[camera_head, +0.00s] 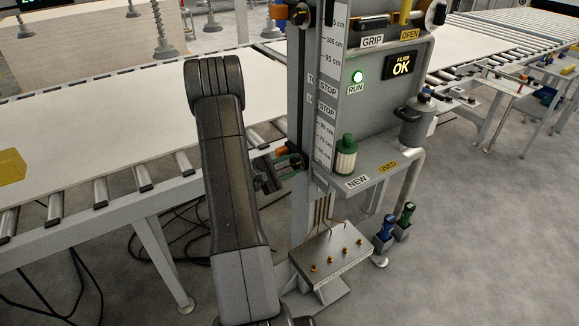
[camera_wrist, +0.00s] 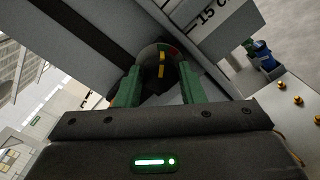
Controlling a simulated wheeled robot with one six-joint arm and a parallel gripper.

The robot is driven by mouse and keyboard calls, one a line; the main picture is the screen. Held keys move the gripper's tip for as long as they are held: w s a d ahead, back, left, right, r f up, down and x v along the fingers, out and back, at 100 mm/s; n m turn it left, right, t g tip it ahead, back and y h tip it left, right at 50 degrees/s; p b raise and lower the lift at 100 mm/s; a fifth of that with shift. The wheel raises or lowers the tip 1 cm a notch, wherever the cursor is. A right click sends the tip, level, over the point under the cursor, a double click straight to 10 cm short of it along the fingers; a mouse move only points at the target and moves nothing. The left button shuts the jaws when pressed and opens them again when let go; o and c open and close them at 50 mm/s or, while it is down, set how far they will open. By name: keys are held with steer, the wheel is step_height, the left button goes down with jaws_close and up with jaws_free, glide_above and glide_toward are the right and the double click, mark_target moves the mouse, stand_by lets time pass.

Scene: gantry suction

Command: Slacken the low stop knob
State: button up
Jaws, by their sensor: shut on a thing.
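The low stop knob (camera_wrist: 158,62) is dark and round with yellow and red marks. In the wrist view it sits between the two green fingers of my gripper (camera_wrist: 160,82), which is shut on it. In the head view my gripper (camera_head: 282,167) is at the low end of the upright post, beside the scale. The knob is mostly hidden there by the fingers, and an orange block (camera_head: 282,151) shows next to it.
Another dark stop knob (camera_head: 301,14) is higher on the post. A shelf (camera_head: 372,172) marked NEW and USED holds a green-capped filter (camera_head: 345,157). A roller conveyor with a large white sheet (camera_head: 100,103) lies to the left. A low box (camera_head: 333,253) with brass fittings stands below.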

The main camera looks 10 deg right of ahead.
steer(key=n+b, duration=0.1)
steer(key=n, duration=0.2)
steer(key=shift+n, duration=1.9)
steer(key=o, duration=1)
steer(key=b+v, duration=0.2)
steer(key=v, duration=1.1)
steer(key=shift+s+a, duration=0.1)
steer(key=shift+a, duration=0.3)
steer(key=shift+d+r, duration=0.1)
